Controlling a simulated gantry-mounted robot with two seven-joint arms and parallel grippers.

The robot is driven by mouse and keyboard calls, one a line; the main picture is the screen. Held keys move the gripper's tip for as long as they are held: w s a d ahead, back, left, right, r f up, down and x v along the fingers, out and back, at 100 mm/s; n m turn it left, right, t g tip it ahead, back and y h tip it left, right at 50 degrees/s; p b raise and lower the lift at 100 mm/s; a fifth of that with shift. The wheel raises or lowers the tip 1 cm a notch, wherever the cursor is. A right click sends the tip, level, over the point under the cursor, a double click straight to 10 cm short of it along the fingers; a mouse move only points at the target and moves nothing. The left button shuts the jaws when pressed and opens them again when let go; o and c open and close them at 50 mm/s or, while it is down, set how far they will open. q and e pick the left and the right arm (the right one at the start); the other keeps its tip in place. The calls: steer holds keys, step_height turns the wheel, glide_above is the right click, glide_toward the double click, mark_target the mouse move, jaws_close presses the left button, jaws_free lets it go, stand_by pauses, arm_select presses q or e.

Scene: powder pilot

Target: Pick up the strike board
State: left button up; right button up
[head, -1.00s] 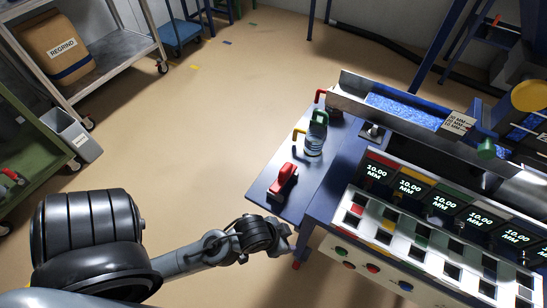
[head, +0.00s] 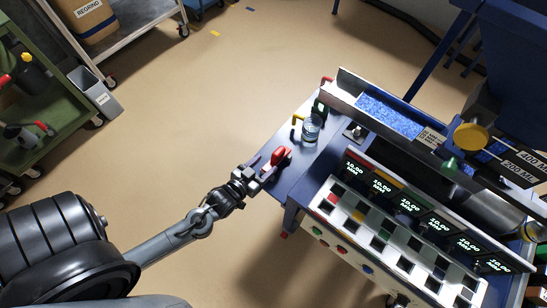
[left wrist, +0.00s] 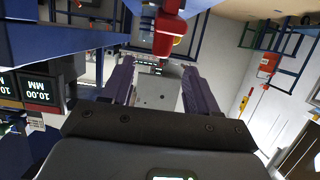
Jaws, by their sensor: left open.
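The red-handled piece (head: 281,156), which I take to be the strike board, lies near the left edge of the blue side shelf in the head view. Its red part also shows at the top of the left wrist view (left wrist: 168,28). My left gripper (head: 262,168) is open and empty, just to the lower left of the red piece at the shelf edge. In the left wrist view, its two dark purple fingers (left wrist: 158,70) stand apart, with the red part beyond their tips. Contact cannot be made out. My right gripper is not in view.
A clear jar (head: 311,128) and a yellow handle (head: 296,119) stand behind the red piece on the shelf (head: 306,168). A panel of displays (head: 405,207) and a tray of blue pellets (head: 388,113) are to the right. Open floor lies left.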

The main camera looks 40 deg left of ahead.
mark_target(274, 156)
arm_select(q)
steer(key=b+x, duration=0.1)
steer(key=x, duration=0.4)
steer(key=shift+a+b, duration=0.25)
steer(key=shift+b, duration=0.15)
steer(key=shift+w+d+f, duration=0.1)
steer(key=shift+w+f, duration=0.1)
steer(key=shift+w, duration=0.15)
steer(key=b+x, duration=0.1)
steer(key=x, duration=0.1)
steer(key=b+x, duration=0.2)
steer(key=shift+w, duration=0.35)
steer(key=shift+s, duration=0.1)
steer(key=shift+c, duration=0.9)
jaws_close()
